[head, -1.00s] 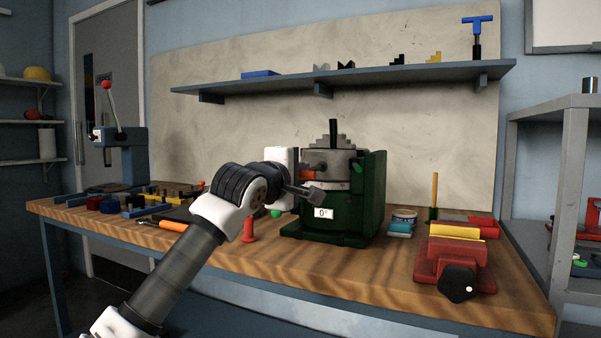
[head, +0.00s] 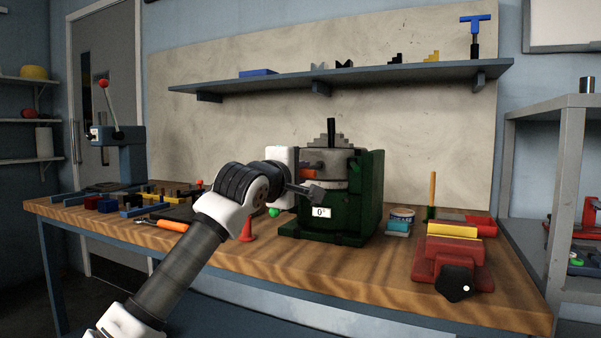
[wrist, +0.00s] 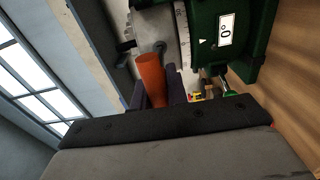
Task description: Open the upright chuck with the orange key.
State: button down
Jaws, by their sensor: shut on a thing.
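The upright chuck (head: 333,158) is a grey cylinder with stepped jaws on top and a dark rod standing in them. It sits in a green housing (head: 369,190) with a "0°" plate, in the middle of the bench. My gripper (wrist: 157,90) is shut on the orange key (wrist: 151,72), right at the chuck's left front side. The orange part also shows at the chuck in the head view (head: 309,171). The wrist view shows it between dark fingers, pointing at the grey chuck body. The key's tip is hidden, so I cannot tell whether it is seated.
A shelf (head: 350,76) hangs above. The bench's front middle is clear.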

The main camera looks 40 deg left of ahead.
jog(key=shift+w, duration=0.1)
jog(key=shift+w+a+p, duration=0.2)
jog(key=shift+w+p, duration=0.1)
jog(key=shift+w, duration=0.3)
dwell(0.7)
